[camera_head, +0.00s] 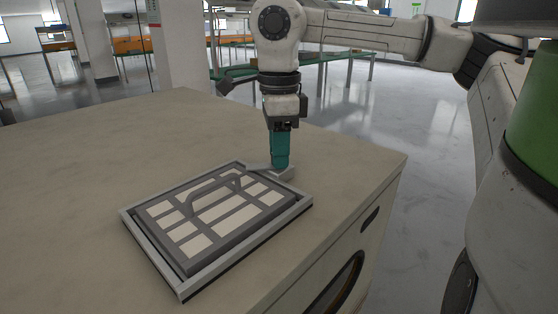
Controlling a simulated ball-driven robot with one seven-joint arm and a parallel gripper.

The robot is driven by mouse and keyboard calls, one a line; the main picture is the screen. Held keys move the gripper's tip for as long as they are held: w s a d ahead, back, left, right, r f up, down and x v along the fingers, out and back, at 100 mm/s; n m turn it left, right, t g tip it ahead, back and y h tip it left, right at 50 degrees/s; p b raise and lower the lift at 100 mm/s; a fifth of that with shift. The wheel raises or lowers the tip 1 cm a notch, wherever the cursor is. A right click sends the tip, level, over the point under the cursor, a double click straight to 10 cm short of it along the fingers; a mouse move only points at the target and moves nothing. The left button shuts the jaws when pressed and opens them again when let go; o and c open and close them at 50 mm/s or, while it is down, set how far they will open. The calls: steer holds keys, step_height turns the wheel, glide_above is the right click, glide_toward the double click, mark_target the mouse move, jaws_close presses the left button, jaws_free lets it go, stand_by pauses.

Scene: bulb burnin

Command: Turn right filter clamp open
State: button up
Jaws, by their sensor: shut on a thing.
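The filter (205,239) is a flat panel with pale rectangles and a grey arched handle. It sits inside a grey frame (166,280) on top of a beige cabinet. The right filter clamp (259,168) is a light grey piece at the frame's far right corner. My gripper (280,163) points straight down at that corner with its teal fingers shut on the clamp. The fingers hide part of the clamp, so its exact angle is hard to tell. No other clamp shows clearly.
The cabinet top (80,150) is bare around the frame, with wide free room at the left. Its right edge runs close beside the frame. Green-framed tables (320,60) stand far behind on the shiny floor.

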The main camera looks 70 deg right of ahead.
steer(key=m+b, duration=0.3)
steer(key=m, duration=0.2)
steer(key=shift+f+m, duration=0.1)
steer(key=shift+m, duration=0.2)
steer(key=shift+m+b, duration=1.1)
steer(key=shift+m, duration=1.2)
steer(key=o, duration=1.1)
steer(key=shift+c, duration=0.2)
step_height(320, 180, up, 11)
